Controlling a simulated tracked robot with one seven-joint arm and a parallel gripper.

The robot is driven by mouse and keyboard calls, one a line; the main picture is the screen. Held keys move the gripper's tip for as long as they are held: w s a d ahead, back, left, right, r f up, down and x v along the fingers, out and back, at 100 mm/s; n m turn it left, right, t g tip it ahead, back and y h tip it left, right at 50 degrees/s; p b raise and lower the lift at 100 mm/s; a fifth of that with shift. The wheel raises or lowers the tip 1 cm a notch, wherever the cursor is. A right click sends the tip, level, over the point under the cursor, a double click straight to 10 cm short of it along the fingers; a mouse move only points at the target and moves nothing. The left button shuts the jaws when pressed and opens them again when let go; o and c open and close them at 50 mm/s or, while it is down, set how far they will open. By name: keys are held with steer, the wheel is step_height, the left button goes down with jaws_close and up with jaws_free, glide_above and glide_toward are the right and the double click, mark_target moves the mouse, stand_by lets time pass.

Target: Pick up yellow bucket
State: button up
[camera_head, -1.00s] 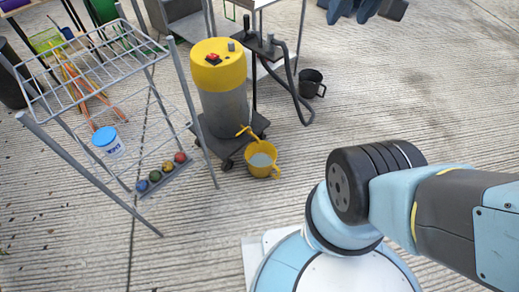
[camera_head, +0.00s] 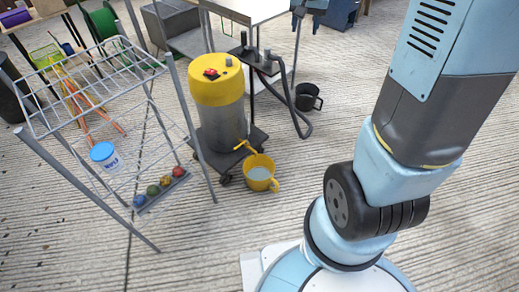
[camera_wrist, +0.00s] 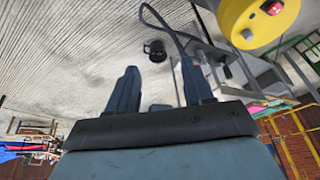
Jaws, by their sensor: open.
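The yellow bucket (camera_head: 260,178) stands upright on the concrete floor in the head view, left of my arm. It is small, with a pale inside and a yellow handle-like piece sticking up at its back left. It sits just in front of the wheeled base of a grey and yellow canister. I cannot make it out in the wrist view. My gripper (camera_wrist: 158,67) shows in the wrist view with its two dark fingers spread apart and nothing between them. In the head view my gripper is out of frame, so its distance to the bucket cannot be told.
The yellow-topped canister (camera_head: 218,105) with a black hose stands right behind the bucket. Floor right of the bucket is clear.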

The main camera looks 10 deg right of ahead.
steer(key=w+f+m+g, duration=0.1)
steer(key=w+f, duration=0.5)
steer(key=f, duration=0.3)
steer(key=w+f+m, duration=0.1)
steer(key=w+f, duration=0.5)
steer(key=f, duration=0.3)
steer(key=m+g+y, duration=0.1)
steer(key=m+g, duration=0.2)
steer(key=m, duration=0.2)
glide_above(277, 186)
steer(key=f, duration=6.2)
steer(key=shift+w+d+f, duration=0.1)
steer(key=shift+d+f, duration=0.15)
steer(key=shift+d, duration=0.1)
step_height(277, 186, down, 8)
steer(key=shift+w+a+f, duration=0.1)
steer(key=shift+w+f, duration=0.05)
steer(key=shift+f, duration=1.2)
steer(key=shift+w+f, duration=0.1)
steer(key=shift+f, duration=1.2)
steer(key=shift+c, duration=0.5)
